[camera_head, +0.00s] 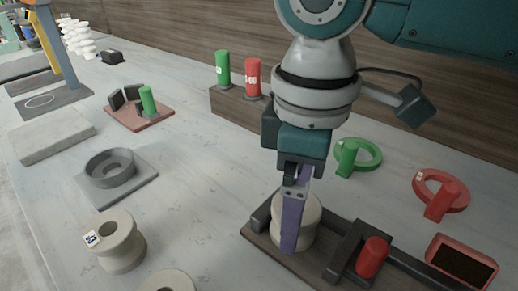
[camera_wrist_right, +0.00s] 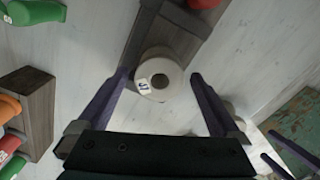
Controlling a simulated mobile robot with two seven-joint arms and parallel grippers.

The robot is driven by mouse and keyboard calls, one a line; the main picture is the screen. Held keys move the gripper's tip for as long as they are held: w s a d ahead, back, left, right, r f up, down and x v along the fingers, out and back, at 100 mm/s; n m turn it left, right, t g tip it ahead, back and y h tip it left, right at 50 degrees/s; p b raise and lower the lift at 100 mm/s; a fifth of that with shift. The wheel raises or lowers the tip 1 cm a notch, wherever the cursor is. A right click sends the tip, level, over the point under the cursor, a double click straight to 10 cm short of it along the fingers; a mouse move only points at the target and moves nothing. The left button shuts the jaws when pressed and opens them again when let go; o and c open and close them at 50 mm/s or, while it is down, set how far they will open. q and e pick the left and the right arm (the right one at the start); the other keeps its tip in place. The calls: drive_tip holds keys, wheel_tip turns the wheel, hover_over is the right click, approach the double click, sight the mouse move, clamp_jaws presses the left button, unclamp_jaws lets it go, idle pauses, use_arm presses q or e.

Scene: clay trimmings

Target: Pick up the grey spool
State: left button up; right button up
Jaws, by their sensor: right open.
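A pale grey-beige spool (camera_head: 311,222) stands upright on a dark wooden fixture (camera_head: 262,240). In the right wrist view the spool (camera_wrist_right: 160,74) shows from above, with a dark central hole and a small white label. My right gripper (camera_head: 297,215) points down over it. In its wrist view the purple fingers (camera_wrist_right: 158,92) are apart, one on each side of the spool, with visible gaps. Purple fingers of what looks like my left gripper (camera_wrist_right: 284,156) show at the lower right of that view; their opening is unclear.
Similar spools stand at the front left (camera_head: 120,250) and bottom edge (camera_head: 168,282). A red cylinder (camera_head: 372,257) sits in the fixture beside a black block. Green (camera_head: 367,154) and red rings (camera_head: 440,190) lie right. A wooden block (camera_head: 232,108) bears green and red bottles.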

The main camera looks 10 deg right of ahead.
drive_tip(key=shift+f, duration=0.5)
drive_tip(key=c, duration=0.5)
clamp_jaws()
drive_tip(key=shift+r, duration=0.2)
wheel_tip(320, 180, up, 20)
drive_tip(key=p, duration=0.5)
drive_tip(key=shift+f, duration=0.15)
